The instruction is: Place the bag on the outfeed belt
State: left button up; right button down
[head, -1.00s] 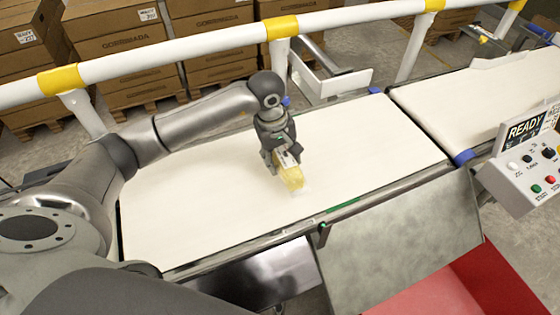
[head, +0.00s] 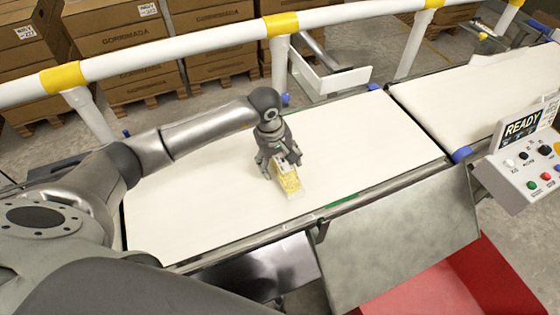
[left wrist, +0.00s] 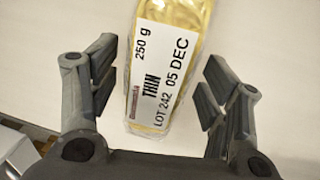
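The bag (head: 290,184) is yellow and clear with a white label, and it lies on the white belt (head: 210,205) in the middle of the head view. In the left wrist view the bag (left wrist: 165,70) shows its printed label, with 250 g and THIN on it. My left gripper (head: 279,164) is just above the bag's far end. Its fingers are spread on either side of the bag, with gaps between them and it, so it is open. Part of the bag is hidden under the gripper in the head view. My right gripper is not in view.
A second white belt (head: 480,90) continues to the right. A control panel (head: 530,155) reading READY stands at the right. A grey sloping plate (head: 400,240) and a red bin (head: 470,285) are in front. A white rail (head: 190,48) runs behind the belt. Most of the belt is bare.

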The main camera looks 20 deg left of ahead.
aim_at(274, 161)
pick_arm(q)
jog(key=shift+r, duration=0.6)
jog(key=r+b, duration=0.1)
jog(key=r, duration=0.2)
jog(key=r+b, duration=0.1)
jog(key=r, duration=0.2)
jog(key=s+a+r+b, duration=0.1)
jog(key=r, duration=0.2)
jog(key=shift+s+r, duration=0.1)
jog(key=shift+r, duration=0.2)
jog(key=shift+s+a+r, duration=0.1)
jog(key=shift+s+r, duration=0.05)
jog(key=shift+r, duration=0.5)
